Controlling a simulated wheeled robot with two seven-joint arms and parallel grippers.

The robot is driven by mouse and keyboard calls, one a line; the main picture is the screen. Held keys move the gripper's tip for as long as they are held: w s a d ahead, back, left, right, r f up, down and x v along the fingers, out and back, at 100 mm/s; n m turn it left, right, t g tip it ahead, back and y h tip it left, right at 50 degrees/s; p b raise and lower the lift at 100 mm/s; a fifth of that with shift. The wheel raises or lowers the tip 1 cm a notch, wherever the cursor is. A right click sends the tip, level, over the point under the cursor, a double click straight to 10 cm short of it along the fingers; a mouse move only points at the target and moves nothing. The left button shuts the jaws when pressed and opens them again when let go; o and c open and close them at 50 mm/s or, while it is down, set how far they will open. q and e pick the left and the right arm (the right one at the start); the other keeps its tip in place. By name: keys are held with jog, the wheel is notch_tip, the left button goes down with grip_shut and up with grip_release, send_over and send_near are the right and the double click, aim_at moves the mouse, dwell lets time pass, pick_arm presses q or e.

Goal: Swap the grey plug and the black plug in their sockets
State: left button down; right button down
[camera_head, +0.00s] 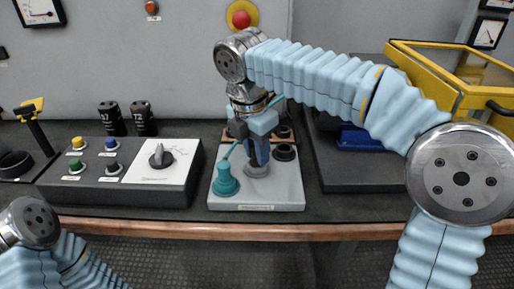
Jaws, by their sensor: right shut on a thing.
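My right gripper (258,160) points straight down over the grey socket panel (285,194). It is shut on the grey plug (257,171), which is low at the panel's middle; the fingers hide most of it. I cannot tell whether the plug is fully seated. A black round piece (285,152) sits to the right of the fingers; I cannot tell whether it is the black plug or an empty socket. A teal plug (225,180) stands at the panel's front left. My left arm shows at the lower left, but its gripper is out of view.
A button box (110,186) with a rotary knob (160,155) stands to the left. Two black cylinders (127,118) stand behind it. A yellow-framed case (440,70) stands at the right. A red button (240,19) is on the back wall. The wooden table edge (200,229) runs in front.

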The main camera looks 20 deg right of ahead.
jog(key=c, duration=0.8)
grip_release()
jog(key=shift+c, duration=0.2)
jog(key=shift+r, duration=0.1)
notch_tip(320, 180, up, 14)
jog(key=s+a+p, duration=0.1)
jog(key=a+p, duration=0.1)
jog(key=p, duration=0.2)
jog(key=shift+f, duration=0.25)
jog(key=shift+d, duration=0.1)
